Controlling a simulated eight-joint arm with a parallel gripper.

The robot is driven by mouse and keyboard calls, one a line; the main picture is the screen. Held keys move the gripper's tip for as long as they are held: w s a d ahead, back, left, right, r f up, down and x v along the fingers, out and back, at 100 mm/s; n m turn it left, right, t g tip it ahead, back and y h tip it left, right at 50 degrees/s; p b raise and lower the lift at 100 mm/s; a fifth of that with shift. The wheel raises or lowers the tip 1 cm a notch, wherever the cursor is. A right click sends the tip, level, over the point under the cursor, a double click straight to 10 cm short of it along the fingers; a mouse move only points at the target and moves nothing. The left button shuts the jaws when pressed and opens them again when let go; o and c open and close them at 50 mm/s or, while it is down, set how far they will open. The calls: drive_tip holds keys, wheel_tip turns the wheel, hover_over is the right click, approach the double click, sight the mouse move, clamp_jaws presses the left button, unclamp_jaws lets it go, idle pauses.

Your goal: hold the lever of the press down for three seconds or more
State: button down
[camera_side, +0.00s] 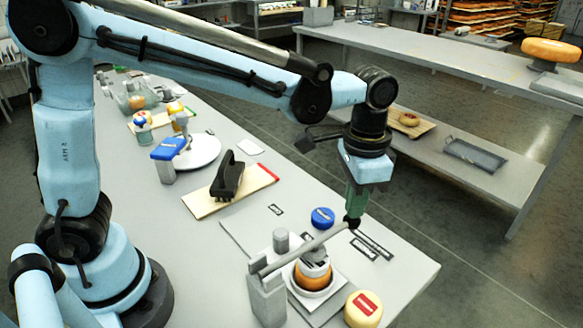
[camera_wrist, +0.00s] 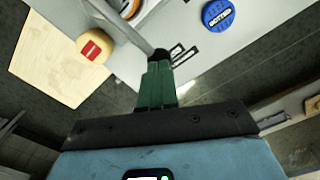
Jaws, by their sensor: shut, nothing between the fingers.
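The press (camera_side: 267,295) stands at the front of the table, with its grey lever (camera_side: 305,250) running from the post over an orange cheese (camera_side: 313,275) to a black knob (camera_side: 351,222). My gripper (camera_side: 353,212) points down with its green fingers shut and empty, the tips at the knob. They appear to touch its top. In the wrist view, the shut fingers (camera_wrist: 157,68) meet the black knob (camera_wrist: 160,54) at the end of the lever (camera_wrist: 122,28). The fingers partly hide the contact, and I cannot tell how far down the lever is.
A blue-topped round (camera_side: 322,217) lies behind the lever. A yellow cheese with a red label (camera_side: 363,309) sits right of the press. A black-handled brush (camera_side: 229,178) lies on a wooden board farther back. The table's right edge is near my gripper.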

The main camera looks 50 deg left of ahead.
drive_tip(key=shift+f, duration=0.75)
idle(0.5)
idle(5.2)
wheel_tip(320, 180, up, 10)
idle(1.8)
